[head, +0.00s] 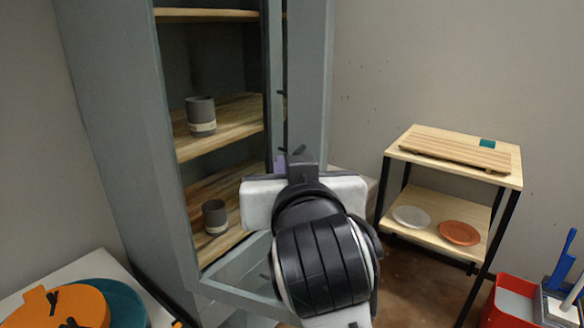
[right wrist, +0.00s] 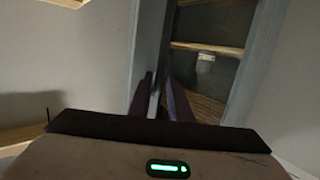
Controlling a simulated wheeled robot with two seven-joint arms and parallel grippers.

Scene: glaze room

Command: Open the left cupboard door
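The tall grey-blue cupboard (head: 125,130) stands at the left of the head view, with its wooden shelves in sight. A grey-blue upright panel (head: 311,75) borders the shelves on the right; how far the left door stands open is unclear. Small dark fittings (head: 299,150) show beside this panel. My right gripper (head: 280,163) is at the cupboard front, its fingers mostly hidden by my wrist. In the right wrist view, its purple fingers (right wrist: 160,92) stand apart on either side of a thin pale upright strip; contact is unclear. My left gripper is out of view.
Grey cups stand on the middle shelf (head: 201,116) and lower shelf (head: 215,216). A wooden rack (head: 450,147) with plates is at right, near a red bin (head: 512,303). A table with an orange board (head: 62,306) is at lower left. Floor shows beneath the rack.

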